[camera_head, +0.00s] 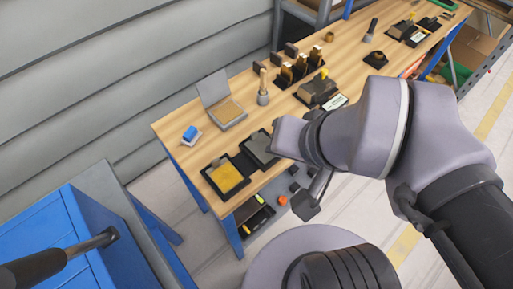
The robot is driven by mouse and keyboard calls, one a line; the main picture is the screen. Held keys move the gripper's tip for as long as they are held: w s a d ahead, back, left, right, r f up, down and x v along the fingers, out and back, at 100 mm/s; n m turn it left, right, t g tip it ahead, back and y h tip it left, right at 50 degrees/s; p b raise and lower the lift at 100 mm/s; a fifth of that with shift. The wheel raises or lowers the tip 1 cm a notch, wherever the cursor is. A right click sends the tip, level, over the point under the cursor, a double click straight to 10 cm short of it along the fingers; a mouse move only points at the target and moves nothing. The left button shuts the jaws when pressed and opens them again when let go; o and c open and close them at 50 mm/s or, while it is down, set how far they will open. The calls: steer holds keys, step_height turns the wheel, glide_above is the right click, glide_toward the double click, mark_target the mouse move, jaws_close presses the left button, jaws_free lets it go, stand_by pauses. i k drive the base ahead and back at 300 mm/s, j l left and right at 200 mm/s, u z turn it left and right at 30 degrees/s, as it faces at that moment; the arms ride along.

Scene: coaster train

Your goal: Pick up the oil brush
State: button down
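Two brush-like things stand or lie on the wooden workbench (200,125); I cannot tell for sure which is the oil brush. One is a light wooden handle (263,78) rising upright from a small grey round base or pot (263,98), near the bench's back edge. The other is a dark-handled brush (371,30) with a pale end, farther right. My gripper (308,205) hangs in front of the bench's near edge, apart from both. Its dark fingers are small and partly hidden by my wrist, so their opening is unclear.
A grey open case (222,103), a blue block (190,132), a tray with a yellow pad (226,178) and a dark tray (262,148) occupy the bench's left end. Several dark holders stand mid-bench. A blue cabinet (50,235) is at lower left; a grey wall (120,60) lies behind.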

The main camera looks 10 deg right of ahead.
mark_target(263, 75)
steer(key=i+l+u, duration=0.15)
steer(key=l+u, duration=0.15)
steer(key=u, duration=0.15)
steer(key=i+l+u, duration=0.15)
steer(key=l+u, duration=0.2)
steer(key=u, duration=0.15)
steer(key=l+u, duration=0.9)
steer(key=j, duration=0.1)
